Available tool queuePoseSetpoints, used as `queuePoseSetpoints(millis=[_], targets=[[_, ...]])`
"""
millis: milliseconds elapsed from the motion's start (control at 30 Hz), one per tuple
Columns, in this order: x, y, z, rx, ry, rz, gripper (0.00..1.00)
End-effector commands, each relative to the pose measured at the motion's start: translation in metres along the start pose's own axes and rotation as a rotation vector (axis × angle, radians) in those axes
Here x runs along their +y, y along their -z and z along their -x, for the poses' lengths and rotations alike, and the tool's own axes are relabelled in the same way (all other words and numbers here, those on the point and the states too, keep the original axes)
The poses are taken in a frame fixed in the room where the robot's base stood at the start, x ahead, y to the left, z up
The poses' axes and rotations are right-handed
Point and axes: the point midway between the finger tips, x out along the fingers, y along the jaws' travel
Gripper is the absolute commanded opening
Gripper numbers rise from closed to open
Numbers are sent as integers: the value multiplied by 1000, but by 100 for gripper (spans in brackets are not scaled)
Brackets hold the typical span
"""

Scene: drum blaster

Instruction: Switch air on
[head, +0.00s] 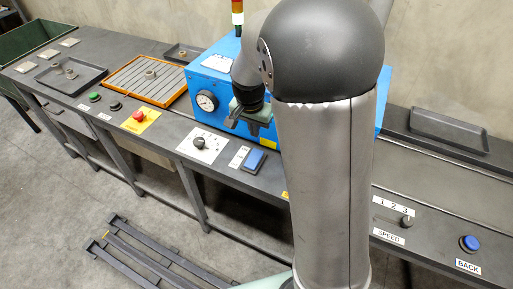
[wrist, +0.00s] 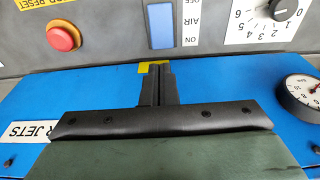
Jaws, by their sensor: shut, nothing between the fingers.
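The air switch is a blue rectangular rocker (head: 253,160) on the front panel, with a white label beside it. In the wrist view the rocker (wrist: 161,25) shows beyond my fingertips, its label (wrist: 190,22) reading AIR and ON, the other end cut off by the frame. Which side of the rocker is pressed I cannot tell. My gripper (head: 233,120) is over the front of the blue cabinet (head: 222,84), behind and slightly left of the switch. In the wrist view my gripper (wrist: 157,72) has its fingers together, empty, apart from the rocker.
A numbered dial (head: 199,142) and a pressure gauge (head: 207,101) are close by. In the wrist view a red button (wrist: 63,37) stands left of the switch. A red button (head: 138,116) on a yellow plate is farther left. My arm hides part of the panel.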

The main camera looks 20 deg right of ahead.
Motion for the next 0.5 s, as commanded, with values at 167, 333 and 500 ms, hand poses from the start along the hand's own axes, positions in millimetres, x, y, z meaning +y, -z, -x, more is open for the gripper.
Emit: queuePoseSetpoints(millis=[167, 333, 500], targets=[[1, 0, -41, -4, -6, 0, 0], [1, 0, -74, -3, -5, 1, 0], [1, 0, -96, -2, -3, 0, 0]])
